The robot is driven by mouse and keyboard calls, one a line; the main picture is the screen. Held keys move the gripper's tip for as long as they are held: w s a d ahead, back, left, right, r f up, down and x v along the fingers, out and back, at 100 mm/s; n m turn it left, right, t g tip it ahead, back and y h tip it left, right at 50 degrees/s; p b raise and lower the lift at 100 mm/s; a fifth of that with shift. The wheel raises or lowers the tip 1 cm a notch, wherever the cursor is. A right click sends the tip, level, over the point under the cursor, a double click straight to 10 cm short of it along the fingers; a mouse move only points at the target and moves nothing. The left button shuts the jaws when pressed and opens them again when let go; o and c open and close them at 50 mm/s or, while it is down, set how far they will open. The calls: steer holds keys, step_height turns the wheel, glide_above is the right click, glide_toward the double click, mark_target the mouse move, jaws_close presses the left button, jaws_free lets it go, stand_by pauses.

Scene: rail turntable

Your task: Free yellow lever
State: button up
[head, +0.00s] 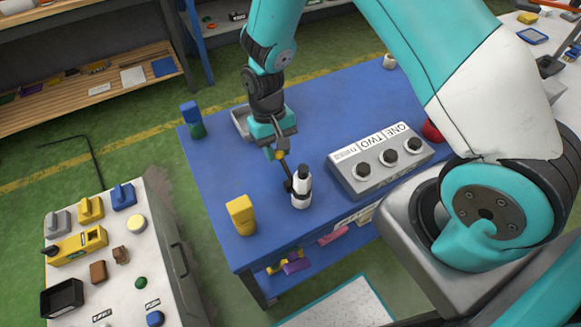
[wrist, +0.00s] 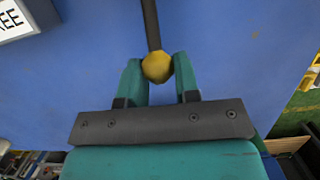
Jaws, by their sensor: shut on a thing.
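The yellow lever is a dark rod (wrist: 151,25) with a round yellow knob (wrist: 157,67) at its end. In the head view the yellow knob (head: 281,155) shows small at my fingertips, and the rod runs down to a white and black upright post (head: 301,188) on the blue table (head: 330,110). My gripper (head: 276,153) reaches down from above. In the wrist view my gripper (wrist: 158,70) has its two teal fingers on either side of the knob, shut on it. The knob's underside is hidden.
A grey box (head: 375,168) with three black knobs and number-word labels stands right of the post. A yellow block (head: 241,215) stands front left, a blue and green piece (head: 193,120) back left. A grey tray (head: 240,118) lies behind my gripper. The table's left front is mostly clear.

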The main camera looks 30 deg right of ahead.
mark_target(279, 164)
steer(key=shift+f, duration=0.1)
steer(key=shift+w+f+b, duration=0.25)
steer(key=shift+f+b, duration=0.2)
steer(key=shift+f, duration=0.35)
steer(key=shift+f+b, duration=0.55)
steer(key=shift+f, duration=0.2)
steer(key=o, duration=0.7)
steer(key=shift+c, duration=0.2)
steer(key=shift+d, duration=0.1)
